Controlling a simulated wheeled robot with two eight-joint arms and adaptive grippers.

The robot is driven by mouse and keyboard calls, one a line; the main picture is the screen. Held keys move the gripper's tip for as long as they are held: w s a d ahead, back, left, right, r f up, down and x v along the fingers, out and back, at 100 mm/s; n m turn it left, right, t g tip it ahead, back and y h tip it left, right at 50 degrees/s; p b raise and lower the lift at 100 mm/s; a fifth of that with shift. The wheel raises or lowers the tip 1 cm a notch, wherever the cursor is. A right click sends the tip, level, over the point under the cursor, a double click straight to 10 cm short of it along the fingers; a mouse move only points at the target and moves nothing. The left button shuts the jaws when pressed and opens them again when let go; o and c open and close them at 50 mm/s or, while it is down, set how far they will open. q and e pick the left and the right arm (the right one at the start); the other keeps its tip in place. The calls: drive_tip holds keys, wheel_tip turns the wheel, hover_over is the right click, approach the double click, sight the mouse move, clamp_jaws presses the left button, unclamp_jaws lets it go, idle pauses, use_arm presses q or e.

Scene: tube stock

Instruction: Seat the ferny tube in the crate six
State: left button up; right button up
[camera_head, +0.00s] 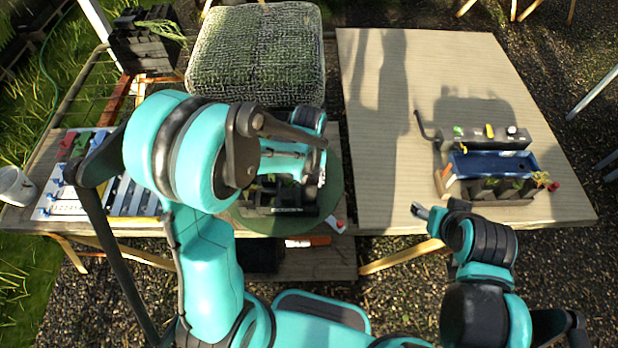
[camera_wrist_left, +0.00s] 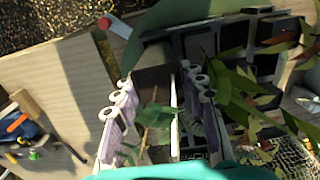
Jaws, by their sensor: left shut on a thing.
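My left gripper (camera_wrist_left: 163,110) is shut on a dark, tube-like thing with green leaves, the ferny tube (camera_wrist_left: 156,116) as far as I can tell. Its lower end is hard to make out. A dark crate with square compartments (camera_head: 268,212) stands on a round green mat below my left arm; it also shows to the right of the fingers in the wrist view (camera_wrist_left: 234,35). Leafy stems cover part of it. No number is readable on it. My right gripper (camera_head: 438,210) is near the front edge of the right table, and its jaw gap is unclear.
The right table's left part is clear.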

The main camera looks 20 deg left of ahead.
use_arm(q)
drive_tip(key=shift+f+b, duration=3.65)
drive_tip(key=shift+f, duration=0.45)
drive_tip(key=shift+f+b, duration=0.25)
drive_tip(key=shift+b, duration=0.1)
drive_tip(key=o, duration=1.3)
drive_tip(key=shift+o, duration=0.2)
drive_tip(key=shift+r, duration=0.1)
wheel_tip(320, 180, up, 12)
drive_tip(key=shift+f, duration=0.1)
drive_tip(key=shift+s, duration=0.1)
